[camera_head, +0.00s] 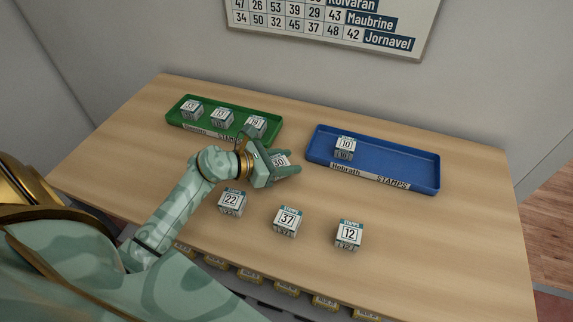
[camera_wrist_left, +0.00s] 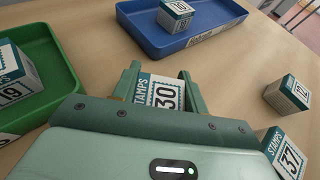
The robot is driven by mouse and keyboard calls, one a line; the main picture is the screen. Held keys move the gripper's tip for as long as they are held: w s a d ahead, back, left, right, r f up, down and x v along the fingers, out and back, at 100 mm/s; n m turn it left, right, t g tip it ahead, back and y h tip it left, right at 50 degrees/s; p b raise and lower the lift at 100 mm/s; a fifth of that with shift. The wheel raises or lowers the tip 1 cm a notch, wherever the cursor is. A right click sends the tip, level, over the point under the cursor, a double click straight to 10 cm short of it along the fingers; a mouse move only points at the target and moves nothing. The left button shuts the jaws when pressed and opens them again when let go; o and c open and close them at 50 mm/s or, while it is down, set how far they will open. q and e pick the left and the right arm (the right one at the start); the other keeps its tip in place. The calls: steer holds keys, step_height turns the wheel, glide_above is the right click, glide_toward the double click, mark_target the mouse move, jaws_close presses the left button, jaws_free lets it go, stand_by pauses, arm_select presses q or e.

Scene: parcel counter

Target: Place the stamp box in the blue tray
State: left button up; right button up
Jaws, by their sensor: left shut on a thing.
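My left gripper (camera_head: 282,168) is shut on the stamp box marked 30 (camera_head: 280,160), between the green tray and the blue tray. The box also shows between the fingers in the left wrist view (camera_wrist_left: 162,92). My right gripper is not in view.
A green tray (camera_head: 179,124) holds three stamp boxes at the back left. Stamp boxes marked 22 (camera_head: 232,202), 37 (camera_head: 286,221) and 12 (camera_head: 349,235) stand on the counter in front. A number chart (camera_head: 330,25) hangs on the wall. The blue tray's right part is empty.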

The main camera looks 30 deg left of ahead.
arm_select(q)
steer(key=shift+f, duration=0.25)
steer(key=shift+f, duration=0.15)
steer(key=o, duration=1)
